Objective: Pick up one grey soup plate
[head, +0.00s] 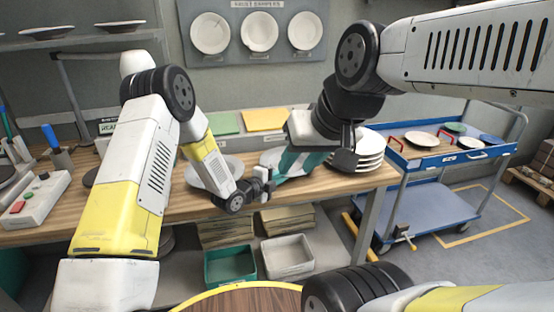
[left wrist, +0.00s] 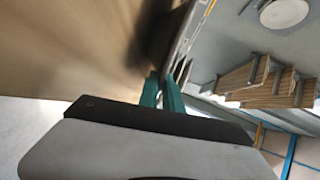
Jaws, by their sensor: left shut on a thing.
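A grey plate (head: 270,159) lies on the wooden counter, partly hidden behind my grippers. Another grey plate (head: 198,176) lies left of it, partly behind my left forearm. My left gripper (head: 277,181) is at the counter's front edge by the nearer rim of the first plate. In the left wrist view its teal fingers (left wrist: 162,92) are close together, shut on what seems to be that plate's rim; the contact is unclear. My right gripper (head: 300,155) hangs above the same plate, with its fingers overlapping my left gripper in the picture.
A stack of white plates (head: 369,152) stands at the counter's right end. A blue cart (head: 440,160) with plates stands beyond it. A green bin (head: 230,266) and a grey bin (head: 288,258) sit below. The arms crowd the counter's middle.

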